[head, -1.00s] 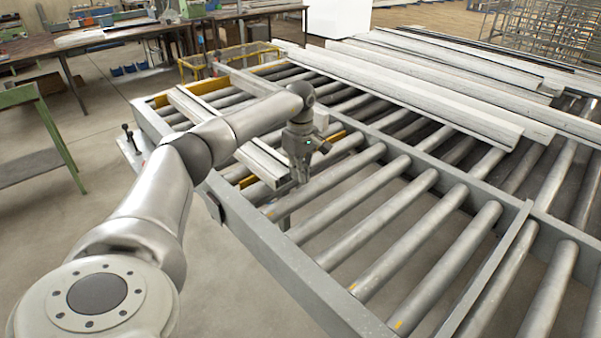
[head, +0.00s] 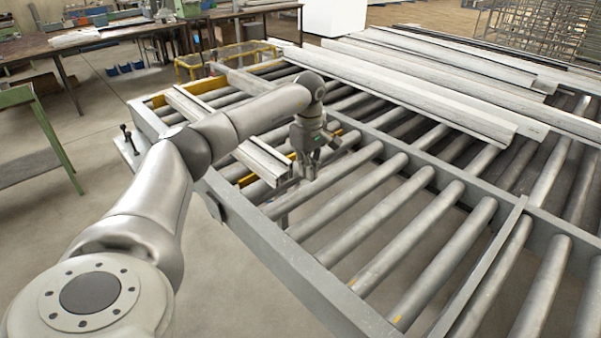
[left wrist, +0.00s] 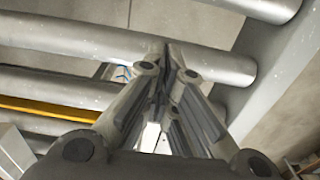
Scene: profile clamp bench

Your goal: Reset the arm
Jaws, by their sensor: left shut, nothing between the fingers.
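My left arm (head: 150,205) reaches from the lower left over the roller bench (head: 290,262). My left gripper (head: 308,176) hangs pointing down over the rollers, just right of the near end of a pale profile (head: 262,160). In the left wrist view the fingers of the left gripper (left wrist: 166,48) are shut together with nothing between them. Rollers (left wrist: 190,62) lie beyond the fingertips there. My right gripper is in neither view.
Long pale profiles (head: 420,88) lie across the far side of the rollers. A small clamp (head: 127,137) stands at the bench's left edge. A green-framed table (head: 45,110) is at far left. The near right rollers are bare.

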